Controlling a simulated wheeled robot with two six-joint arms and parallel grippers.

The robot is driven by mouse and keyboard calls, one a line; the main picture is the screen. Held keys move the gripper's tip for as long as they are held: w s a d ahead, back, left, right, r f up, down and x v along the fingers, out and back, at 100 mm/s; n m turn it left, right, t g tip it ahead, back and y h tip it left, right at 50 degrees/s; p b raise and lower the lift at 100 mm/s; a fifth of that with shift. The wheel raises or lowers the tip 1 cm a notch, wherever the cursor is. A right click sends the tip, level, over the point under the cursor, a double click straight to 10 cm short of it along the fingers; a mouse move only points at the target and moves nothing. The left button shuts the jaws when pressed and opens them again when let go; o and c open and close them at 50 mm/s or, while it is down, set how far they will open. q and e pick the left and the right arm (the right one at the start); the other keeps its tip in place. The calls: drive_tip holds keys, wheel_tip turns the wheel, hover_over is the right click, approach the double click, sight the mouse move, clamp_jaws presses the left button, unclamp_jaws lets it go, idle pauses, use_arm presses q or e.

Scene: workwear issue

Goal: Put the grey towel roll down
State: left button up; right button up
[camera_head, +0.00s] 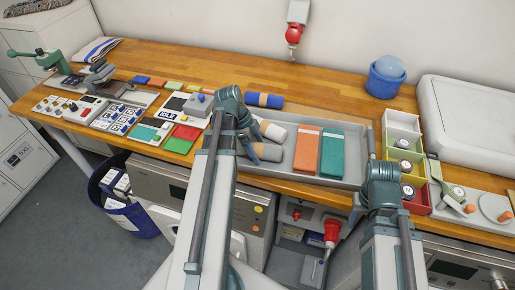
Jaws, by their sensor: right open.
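The nearer grey towel roll (270,153) lies on the tray floor right at my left gripper (256,150). My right gripper (384,203) is open, in front of the tray's right end, away from the rolls.
An orange folded cloth (307,150) and a teal one (332,154) lie in the tray, right of the rolls. A blue roll (264,100) lies behind the tray. Stacked bins (403,140) stand at its right.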

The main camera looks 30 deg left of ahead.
use_arm(q)
drive_tip(key=shift+r, duration=0.15)
drive_tip(key=shift+a+r+p, duration=0.1)
drive_tip(key=shift+r+p, duration=0.45)
drive_tip(key=shift+p, duration=0.1)
drive_tip(key=p+v, duration=0.9)
drive_tip(key=v, duration=0.1)
drive_tip(key=shift+s+a+r+p, duration=0.15)
drive_tip(key=shift+a+r+p, duration=0.1)
drive_tip(key=shift+r+p, duration=0.25)
drive_tip(key=shift+f, duration=0.15)
drive_tip(key=s+d+n+y, duration=0.1)
drive_tip(key=s+d+n, duration=0.1)
drive_tip(key=d, duration=0.8)
drive_tip(key=s+d+f+n+g+y, duration=0.1)
drive_tip(key=d+n, duration=0.4)
drive_tip(key=d, duration=0.5)
drive_tip(key=s+d+n+y, duration=0.2)
drive_tip(key=d+n+y, duration=0.1)
drive_tip(key=d, duration=0.8)
drive_tip(key=shift+s+d+f+g, duration=0.15)
drive_tip(key=shift+s+f+g, duration=0.1)
drive_tip(key=shift+s+g, duration=0.1)
